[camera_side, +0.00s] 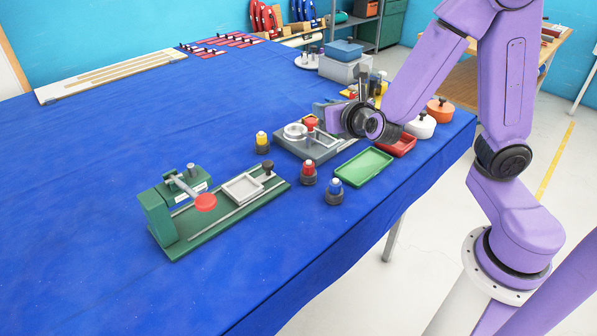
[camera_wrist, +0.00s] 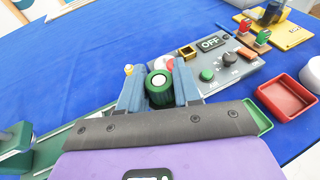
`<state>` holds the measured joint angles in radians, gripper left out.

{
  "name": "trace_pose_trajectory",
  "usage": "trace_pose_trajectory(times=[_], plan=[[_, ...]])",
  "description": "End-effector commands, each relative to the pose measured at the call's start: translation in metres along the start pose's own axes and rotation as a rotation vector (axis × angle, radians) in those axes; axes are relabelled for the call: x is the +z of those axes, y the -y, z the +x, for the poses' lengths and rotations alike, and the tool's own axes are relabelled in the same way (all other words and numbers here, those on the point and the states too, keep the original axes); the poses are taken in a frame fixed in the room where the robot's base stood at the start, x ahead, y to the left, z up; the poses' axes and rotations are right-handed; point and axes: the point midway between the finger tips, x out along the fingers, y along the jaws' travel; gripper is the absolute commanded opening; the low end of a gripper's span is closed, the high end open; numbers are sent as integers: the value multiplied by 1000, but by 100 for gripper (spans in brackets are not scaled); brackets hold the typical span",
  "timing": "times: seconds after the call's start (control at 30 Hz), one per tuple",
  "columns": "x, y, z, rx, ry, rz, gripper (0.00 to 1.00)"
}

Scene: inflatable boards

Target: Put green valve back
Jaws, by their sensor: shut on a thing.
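The green valve (camera_wrist: 158,88), a dark green round piece with a white top, sits between the two fingers of my gripper (camera_wrist: 159,84) in the wrist view. My gripper is shut on it. In the side view my gripper (camera_side: 335,116) is over the far side of the grey fixture (camera_side: 318,151), and the held valve cannot be made out there. A yellow valve (camera_side: 262,143), a red valve (camera_side: 308,173) and a blue valve (camera_side: 334,191) stand upright in dark bases on the blue cloth. The valve's lower end is hidden in the wrist view.
A green tray (camera_side: 363,167) and a red tray (camera_side: 398,146) lie near the table's right edge. A green pump stand (camera_side: 158,217) is at the near left. A grey panel (camera_wrist: 240,68) marked OFF is beyond my gripper. The cloth at left is clear.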

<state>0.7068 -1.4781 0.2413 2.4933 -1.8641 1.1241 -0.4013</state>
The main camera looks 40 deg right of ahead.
Motion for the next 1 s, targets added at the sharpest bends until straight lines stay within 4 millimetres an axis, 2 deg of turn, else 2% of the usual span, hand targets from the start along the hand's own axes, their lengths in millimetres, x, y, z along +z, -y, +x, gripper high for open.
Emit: trace_pose_trajectory(times=[0.4, 0.67, 0.83, 1.0], plan=[[-1, -16, -19, -161, 2, 50, 0], [-3, -18, -28, -216, 0, 61, 0], [-6, -23, -16, -226, 1, 61, 0], [-11, -34, 13, -227, -1, 61, 0]])
